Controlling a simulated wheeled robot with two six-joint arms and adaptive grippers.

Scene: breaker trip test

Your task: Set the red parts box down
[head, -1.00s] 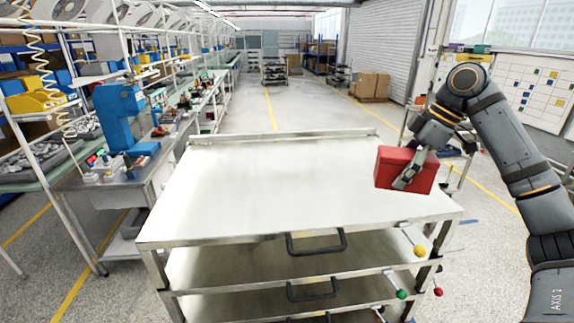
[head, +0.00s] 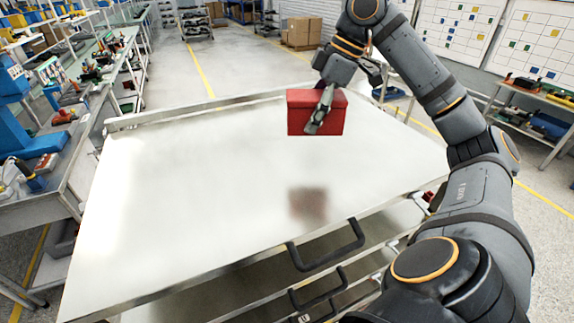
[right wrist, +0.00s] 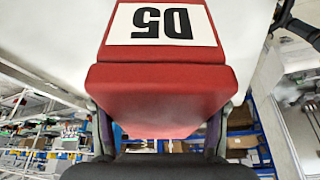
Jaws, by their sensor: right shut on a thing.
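The red parts box (head: 305,102) is held in the air over the far right part of the steel cart top (head: 210,170). A blurred reddish reflection lies on the top below it, apart from the box. My right gripper (head: 321,112) is shut on the box, with a finger across its front face. In the right wrist view the red box (right wrist: 160,90) fills the middle, between the two fingers. A white label reading D5 shows upside down on it. My left gripper is not in view.
The cart top is bare. Dark handles (head: 327,246) stick out at its front edge. A workbench with a blue machine (head: 12,115) stands at the left. A table with parts (head: 535,120) stands at the right, and cardboard boxes (head: 300,32) lie at the back.

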